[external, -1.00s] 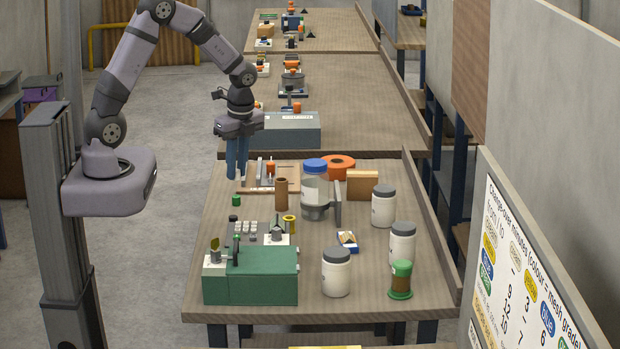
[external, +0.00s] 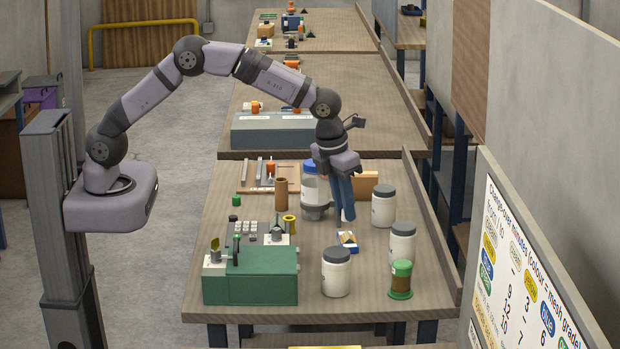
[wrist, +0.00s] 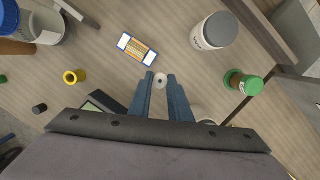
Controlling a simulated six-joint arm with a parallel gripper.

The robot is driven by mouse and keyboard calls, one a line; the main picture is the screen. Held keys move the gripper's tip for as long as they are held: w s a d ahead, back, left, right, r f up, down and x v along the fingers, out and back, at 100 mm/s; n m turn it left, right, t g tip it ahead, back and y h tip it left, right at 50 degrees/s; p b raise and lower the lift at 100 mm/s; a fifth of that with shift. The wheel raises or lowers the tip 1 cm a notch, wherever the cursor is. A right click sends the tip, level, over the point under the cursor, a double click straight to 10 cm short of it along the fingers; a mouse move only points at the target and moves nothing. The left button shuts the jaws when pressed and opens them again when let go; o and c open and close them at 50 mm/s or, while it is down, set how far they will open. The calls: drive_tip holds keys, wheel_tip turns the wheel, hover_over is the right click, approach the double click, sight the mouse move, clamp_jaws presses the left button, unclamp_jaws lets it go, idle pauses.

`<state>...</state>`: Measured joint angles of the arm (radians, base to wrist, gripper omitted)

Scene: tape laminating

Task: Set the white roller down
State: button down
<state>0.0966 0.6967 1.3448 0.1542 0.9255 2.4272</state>
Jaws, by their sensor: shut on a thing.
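My gripper (external: 345,216) hangs fingers-down over the right-middle of the bench. Its blue fingers are shut on a small white roller (wrist: 160,81), seen end-on with a dark centre hole in the wrist view. In the external view the roller (external: 350,214) shows as a small white patch by the fingertips, mostly hidden by them. I cannot tell whether it touches the bench top (external: 370,295).
A blue-edged card box (wrist: 138,48) lies near the fingertips. A grey-lidded white jar (wrist: 213,31) and a green-capped container (wrist: 243,82) stand to the right in the wrist view. A blue-lidded clear jar (external: 313,187) and orange-brown block (external: 366,184) stand behind.

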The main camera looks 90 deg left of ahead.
sight(352, 265)
drive_tip(key=shift+m, duration=0.9)
drive_tip(key=shift+w+d+f+p, duration=0.15)
drive_tip(key=shift+d+f+p, duration=0.35)
drive_tip(key=shift+f, duration=1.15)
drive_tip(key=shift+w+d+f+p, duration=0.15)
drive_tip(key=shift+d+f+p, duration=0.35)
drive_tip(key=shift+f, duration=1.15)
drive_tip(key=shift+w+d+f+p, duration=0.15)
drive_tip(key=shift+d+f+p, duration=0.35)
drive_tip(key=shift+f, duration=1.15)
drive_tip(key=shift+f, duration=0.15)
drive_tip(key=c, duration=1.6)
unclamp_jaws()
drive_tip(key=shift+c, duration=0.2)
drive_tip(key=b+v, duration=0.3)
drive_tip(key=v, duration=0.9)
drive_tip(key=shift+s, duration=0.2)
